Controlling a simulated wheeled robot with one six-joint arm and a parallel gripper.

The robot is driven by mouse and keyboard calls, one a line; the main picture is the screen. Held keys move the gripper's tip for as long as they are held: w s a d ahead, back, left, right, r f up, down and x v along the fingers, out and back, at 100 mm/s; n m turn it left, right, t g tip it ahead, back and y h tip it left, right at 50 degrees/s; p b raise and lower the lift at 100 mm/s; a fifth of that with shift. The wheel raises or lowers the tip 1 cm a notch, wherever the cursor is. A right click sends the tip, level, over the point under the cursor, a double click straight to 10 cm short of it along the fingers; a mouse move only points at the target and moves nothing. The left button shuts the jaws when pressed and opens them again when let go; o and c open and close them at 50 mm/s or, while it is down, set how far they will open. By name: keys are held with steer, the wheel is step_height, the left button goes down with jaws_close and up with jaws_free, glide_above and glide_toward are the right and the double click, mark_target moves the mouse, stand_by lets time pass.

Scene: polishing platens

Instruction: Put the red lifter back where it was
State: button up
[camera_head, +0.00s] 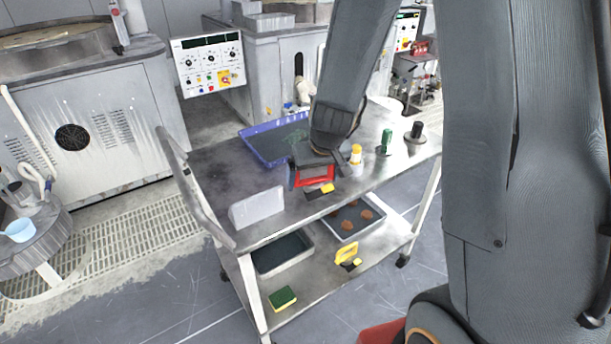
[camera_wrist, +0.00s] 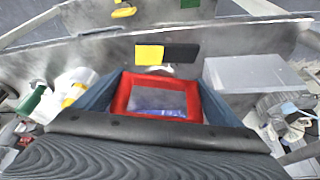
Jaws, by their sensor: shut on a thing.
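The red lifter (camera_head: 318,177), a red rectangular frame, is between the fingers of my gripper (camera_head: 317,170) over the top shelf of the metal cart. In the wrist view, my gripper (camera_wrist: 158,88) is shut on the red lifter (camera_wrist: 124,96), with a finger along each side. A greyish panel and a blue patch show inside the frame. I cannot tell whether its underside touches the shelf. The blue tray (camera_head: 255,155) lies just behind and to the left of it.
A pale block (camera_head: 257,208) stands to the left on the cart top (camera_head: 215,165). A yellow-and-black piece (camera_head: 320,191) lies close in front of the lifter. A white-and-yellow bottle (camera_head: 356,156), a green can (camera_head: 387,139) and a dark knobbed weight (camera_head: 415,136) stand to the right.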

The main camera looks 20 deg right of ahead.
steer(key=w+r+n+y+b, duration=0.1)
steer(key=w+r+n+b, duration=0.2)
steer(key=w+r, duration=0.4)
steer(key=shift+w+d+f, duration=0.1)
steer(key=shift+w+f, duration=0.15)
steer(key=shift+f, duration=1.5)
steer(key=shift+w+a+f, duration=0.1)
steer(key=shift+w+f, duration=0.1)
steer(key=shift+f, duration=1.5)
steer(key=shift+w+d+f, duration=0.1)
steer(key=shift+w+f, duration=0.15)
steer(key=shift+f, duration=1.5)
steer(key=shift+f+b, duration=0.15)
steer(key=shift+b, duration=0.3)
steer(key=o, duration=1.8)
steer(key=shift+s, duration=0.1)
steer(key=shift+o, duration=0.2)
steer(key=shift+r+p, duration=0.3)
steer(key=shift+r, duration=0.05)
steer(key=v, duration=1.1)
steer(key=s+f+m+g, duration=0.1)
steer(key=s+f+g, duration=0.1)
steer(key=s, duration=0.8)
steer(key=s+f+m+g+h, duration=0.1)
steer(key=s+f+m, duration=0.1)
steer(key=s, duration=0.9)
steer(key=shift+a+f+g, duration=0.4)
steer(key=shift+a+f, duration=0.05)
steer(key=shift+f, duration=0.25)
